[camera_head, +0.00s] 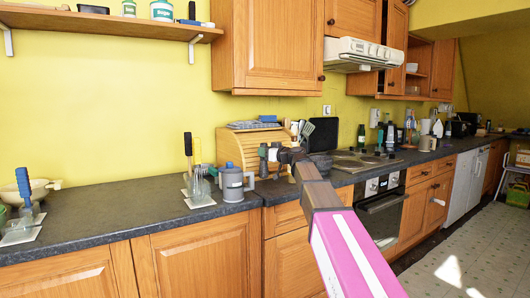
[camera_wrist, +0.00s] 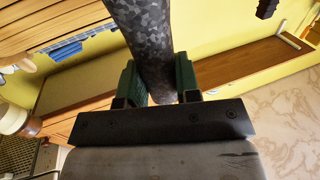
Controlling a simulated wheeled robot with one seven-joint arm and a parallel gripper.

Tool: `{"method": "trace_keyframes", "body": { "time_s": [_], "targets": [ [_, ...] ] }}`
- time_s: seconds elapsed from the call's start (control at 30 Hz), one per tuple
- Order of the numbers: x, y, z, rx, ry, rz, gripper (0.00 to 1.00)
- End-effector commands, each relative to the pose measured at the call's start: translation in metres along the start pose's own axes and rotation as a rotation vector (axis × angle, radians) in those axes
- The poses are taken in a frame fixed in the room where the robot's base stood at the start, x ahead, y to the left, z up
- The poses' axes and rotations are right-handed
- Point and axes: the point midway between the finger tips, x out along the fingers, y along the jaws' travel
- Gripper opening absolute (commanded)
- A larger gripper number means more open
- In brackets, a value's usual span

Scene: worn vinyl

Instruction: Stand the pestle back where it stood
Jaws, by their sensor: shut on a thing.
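My gripper (camera_wrist: 157,80) is shut on a grey, mottled, stone-like rod, which I take as the pestle (camera_wrist: 146,38). The green finger pads press on its two sides, and its far end runs out of the top of the wrist view. In the head view my gripper (camera_head: 268,153) is above the counter, to the right of a grey lidded mug (camera_head: 232,185). There the pestle (camera_head: 263,160) is small and dark between the fingers, and I cannot tell its lower end clearly. I cannot make out the spot where it stood.
Utensils in a glass (camera_head: 196,184) stand left of the mug. A wooden roll-front box (camera_head: 238,147) is behind. Blue-handled tools (camera_head: 22,184) and a cream bowl (camera_head: 40,188) are far left. The hob (camera_head: 360,160) is right. Counter (camera_head: 110,202) between the left groups is clear.

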Motion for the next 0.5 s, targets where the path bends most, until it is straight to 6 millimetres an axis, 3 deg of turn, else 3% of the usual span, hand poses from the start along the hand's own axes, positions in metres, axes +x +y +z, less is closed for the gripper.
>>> {"method": "trace_keyframes", "body": {
  "time_s": [0.5],
  "targets": [
    [-0.001,0.0,0.042,0.001,0.0,0.0,0.0]
  ]
}}
